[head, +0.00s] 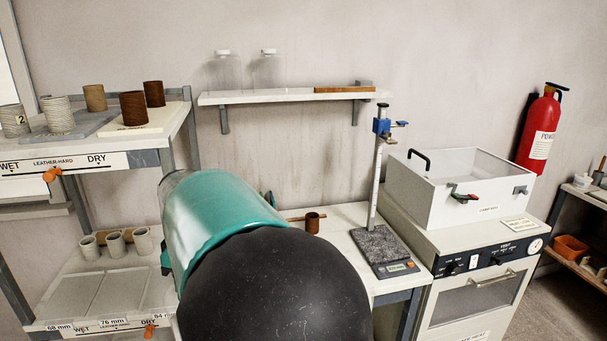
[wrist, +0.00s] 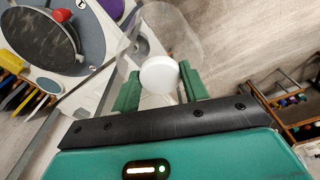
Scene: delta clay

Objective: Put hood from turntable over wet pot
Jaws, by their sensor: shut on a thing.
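In the wrist view, my gripper (wrist: 160,84) is shut on the white knob of the clear hood (wrist: 180,28). The hood's lower rim is hard to make out. The turntable (wrist: 42,42), a dark disc, shows at upper left, apart from the gripper. In the head view, a pale grey pot (head: 13,121) marked 2 stands at the WET end of the upper rack shelf, beside a pale ribbed pot (head: 58,115) on a grey board. Which pot is the wet one is not certain. My arm hides my gripper, the hood and the turntable in the head view.
Brown pots (head: 133,108) stand toward the DRY end. Small pots (head: 115,243) stand on the lower shelf (head: 100,290). A wall shelf (head: 290,96) bears two clear vessels with white tops. A height gauge (head: 378,190) and a white lidded box (head: 450,195) stand at right.

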